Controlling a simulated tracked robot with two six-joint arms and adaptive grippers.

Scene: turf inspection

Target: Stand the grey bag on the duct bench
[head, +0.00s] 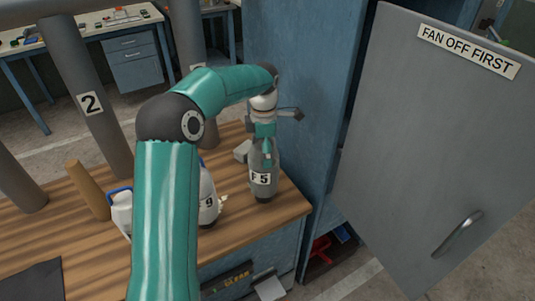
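The grey bag (264,187), with a white label reading "F 5", is upright at the right end of the wooden duct bench (282,213). My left gripper (265,152) is above it, pointing down, with a teal finger over the bag's narrow top. It looks shut on that top, though the far finger is mostly hidden. I cannot tell whether the bag's base touches the bench or is just above it. My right gripper is not in view.
Grey ducts (88,105) rise from the bench, one marked 2. A bottle marked 9 (208,197), a white jug (122,213), a tan cylinder (88,191) and a grey block (242,151) stand nearby. A grey door (430,150) reading "FAN OFF FIRST" hangs open right.

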